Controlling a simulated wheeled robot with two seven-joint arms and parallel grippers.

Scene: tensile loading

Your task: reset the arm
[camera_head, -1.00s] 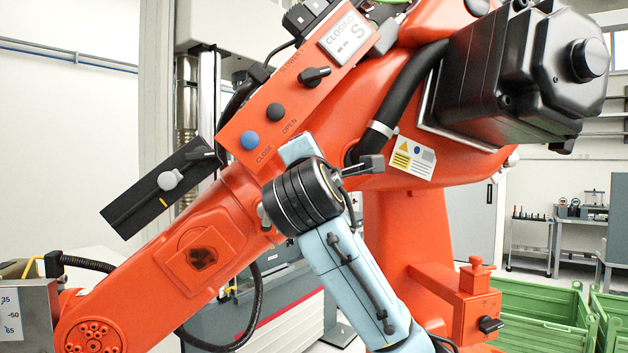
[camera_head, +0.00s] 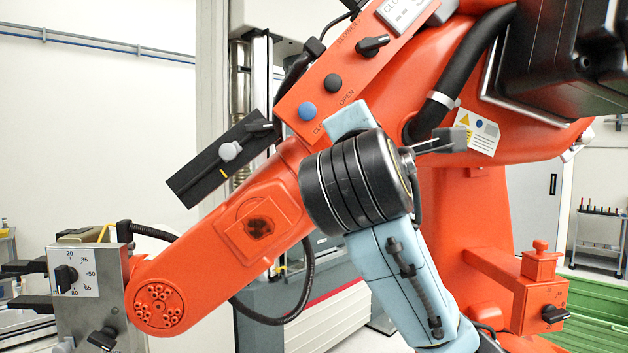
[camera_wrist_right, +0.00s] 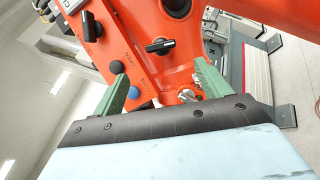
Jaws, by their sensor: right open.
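My light-blue right arm (camera_head: 405,275) comes up from the bottom right in the head view and ends at a black ringed joint (camera_head: 357,182). Its gripper is hidden there. In the right wrist view my right gripper (camera_wrist_right: 158,72) has two green fingers apart with nothing between them. It faces the orange panel of the large orange machine arm. That panel (camera_head: 330,82) has a blue button (camera_head: 307,111), a dark button and a black lever; the blue button also shows near the left fingertip in the wrist view (camera_wrist_right: 117,67). My left gripper is out of view.
The orange machine arm (camera_head: 250,225) crosses the head view close to my right arm. A grey dial box (camera_head: 88,280) stands at the left. An orange block with a black knob (camera_head: 540,300) is at the lower right, near green bins (camera_head: 600,285).

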